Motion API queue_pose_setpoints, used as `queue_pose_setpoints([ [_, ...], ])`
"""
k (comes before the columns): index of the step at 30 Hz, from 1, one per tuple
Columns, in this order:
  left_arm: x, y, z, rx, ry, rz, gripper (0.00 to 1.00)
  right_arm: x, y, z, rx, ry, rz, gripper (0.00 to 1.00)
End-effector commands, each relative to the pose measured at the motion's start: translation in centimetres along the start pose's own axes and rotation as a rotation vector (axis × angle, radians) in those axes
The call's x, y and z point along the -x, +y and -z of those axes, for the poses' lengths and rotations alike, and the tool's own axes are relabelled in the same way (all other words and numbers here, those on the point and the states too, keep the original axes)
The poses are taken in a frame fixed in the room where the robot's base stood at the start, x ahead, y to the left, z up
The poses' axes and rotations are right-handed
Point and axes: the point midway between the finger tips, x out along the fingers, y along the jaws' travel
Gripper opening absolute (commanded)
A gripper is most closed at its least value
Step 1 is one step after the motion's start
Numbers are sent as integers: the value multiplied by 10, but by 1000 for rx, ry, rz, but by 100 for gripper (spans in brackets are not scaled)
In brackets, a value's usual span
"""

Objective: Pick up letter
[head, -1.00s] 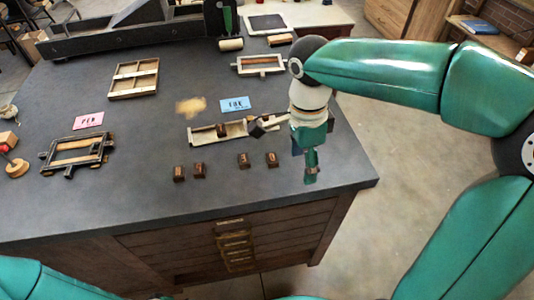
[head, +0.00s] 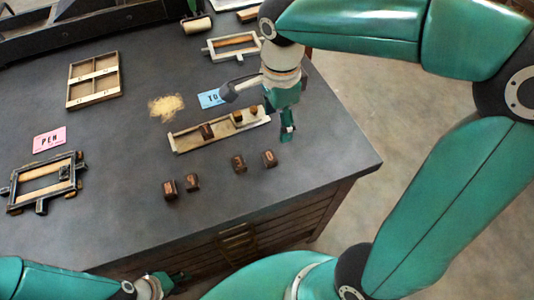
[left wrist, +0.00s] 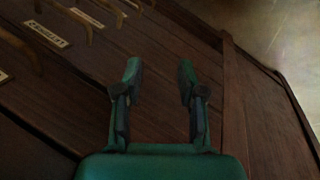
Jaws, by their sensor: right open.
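Several small dark brown letter blocks stand on the dark tabletop: two at the left (head: 169,190) (head: 192,182) and two to their right (head: 239,163) (head: 269,158). A long pale tray (head: 188,145) behind them holds a dark block (head: 207,131) and what look like two more near its right end. My right gripper (head: 287,132) is open and points down just right of the tray, behind the rightmost loose block; nothing shows in it. My left gripper (head: 172,284) is low, in front of the desk. In the left wrist view (left wrist: 158,72) its fingers are apart and empty.
A pink card (head: 49,139) reads PEN; a blue card (head: 210,98) is partly covered by my right wrist. Drawers (head: 237,243) face my left gripper.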

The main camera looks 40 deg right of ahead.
Motion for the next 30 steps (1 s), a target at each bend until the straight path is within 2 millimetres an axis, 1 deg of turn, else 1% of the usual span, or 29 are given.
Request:
queue_pose_setpoints([
  [1,0,0,0,0,0,0,40,-13,0,-1,4,3,-7,71],
  [3,0,0,0,0,0,0,40,-29,0,-3,6,2,-8,71],
  [6,1,0,0,0,1,0,40,-50,-1,-4,9,2,-8,71],
  [9,1,0,0,0,1,0,40,-67,-2,-5,11,1,-6,71],
  [12,2,1,0,0,1,0,40,-79,-2,-5,12,2,-5,71],
  [20,6,2,0,0,1,0,40,-94,-3,-9,15,1,-6,71],
  [25,14,5,0,0,1,0,40,-117,-6,-17,15,1,-9,71],
  [27,14,5,0,0,1,0,40,-127,-6,-16,13,1,-6,71],
  [30,14,5,0,0,1,0,40,-134,-6,-16,14,-1,-3,71],
])
